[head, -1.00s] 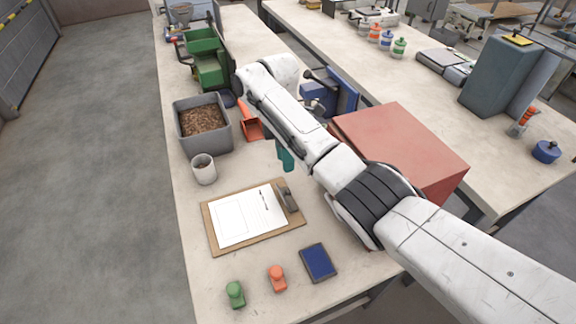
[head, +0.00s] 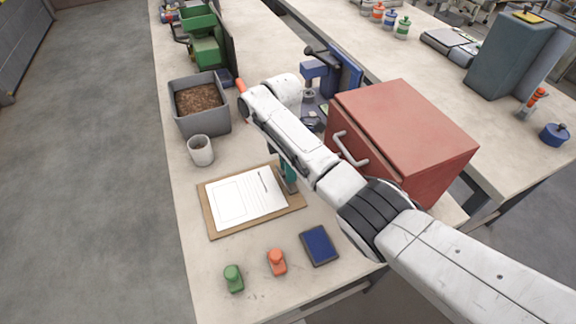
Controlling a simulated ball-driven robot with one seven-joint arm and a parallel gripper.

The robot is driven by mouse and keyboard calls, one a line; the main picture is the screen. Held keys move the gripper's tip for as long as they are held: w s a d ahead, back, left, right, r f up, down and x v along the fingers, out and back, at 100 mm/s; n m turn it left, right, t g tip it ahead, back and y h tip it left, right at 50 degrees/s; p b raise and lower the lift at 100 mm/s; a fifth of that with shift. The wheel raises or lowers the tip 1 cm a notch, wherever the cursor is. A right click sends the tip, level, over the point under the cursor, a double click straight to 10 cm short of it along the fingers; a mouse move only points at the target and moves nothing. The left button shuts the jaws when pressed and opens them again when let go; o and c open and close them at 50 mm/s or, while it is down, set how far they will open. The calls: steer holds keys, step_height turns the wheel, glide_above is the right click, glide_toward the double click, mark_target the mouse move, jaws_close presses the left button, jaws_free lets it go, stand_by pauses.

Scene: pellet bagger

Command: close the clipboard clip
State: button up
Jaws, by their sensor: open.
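The clipboard (head: 213,225) lies flat on the near bench, a brown board with white paper and a pen on it. Its grey metal clip (head: 287,187) is at the board's right edge, partly covered by my gripper. Whether the clip is raised or flat cannot be made out. My gripper (head: 290,175), with teal fingers, hangs below my white arm right at the clip. It appears empty. Its upper part is hidden by the arm, and contact with the clip cannot be told.
A grey bin of pellets (head: 204,123) and a white cup (head: 200,151) stand beyond the clipboard. A red box with a handle (head: 405,125) is to the right. Green (head: 233,278) and orange (head: 277,262) stamps and a blue pad (head: 319,246) lie in front.

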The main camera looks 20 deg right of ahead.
steer(key=shift+c, duration=0.3)
jaws_close()
